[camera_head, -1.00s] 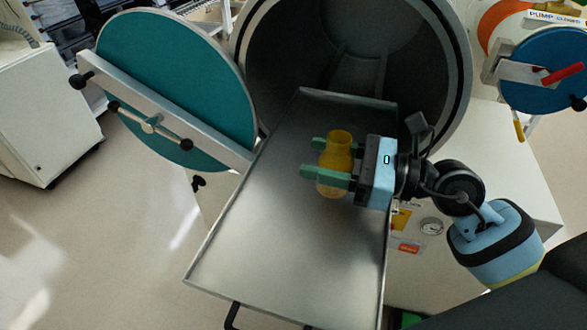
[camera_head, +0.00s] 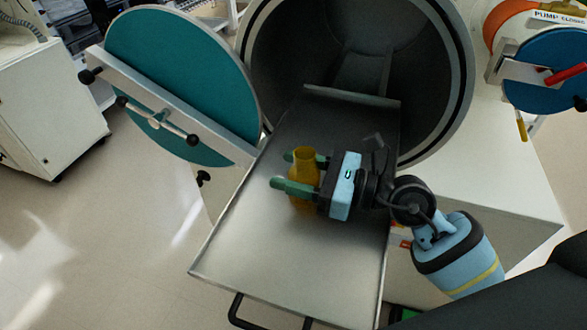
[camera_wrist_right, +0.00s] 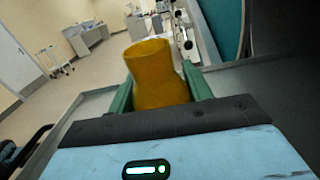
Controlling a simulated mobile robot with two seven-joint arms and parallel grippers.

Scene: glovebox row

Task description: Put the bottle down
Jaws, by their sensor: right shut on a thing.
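The amber bottle (camera_head: 302,166) is upright between the green fingers of my right gripper (camera_head: 298,172), which is shut on it. The bottle also shows in the right wrist view (camera_wrist_right: 156,76), between the fingers of the right gripper (camera_wrist_right: 160,90). It is over the metal tray (camera_head: 265,235) that slides out of the round chamber. I cannot tell whether the bottle's base touches the tray; the gripper hides part of it. My left gripper is not in view.
The dark round chamber (camera_head: 320,50) opens behind the tray. Its teal door (camera_head: 185,80) stands open at the left. A smaller blue door (camera_head: 545,80) with a red handle is at the right. The front part of the tray is bare.

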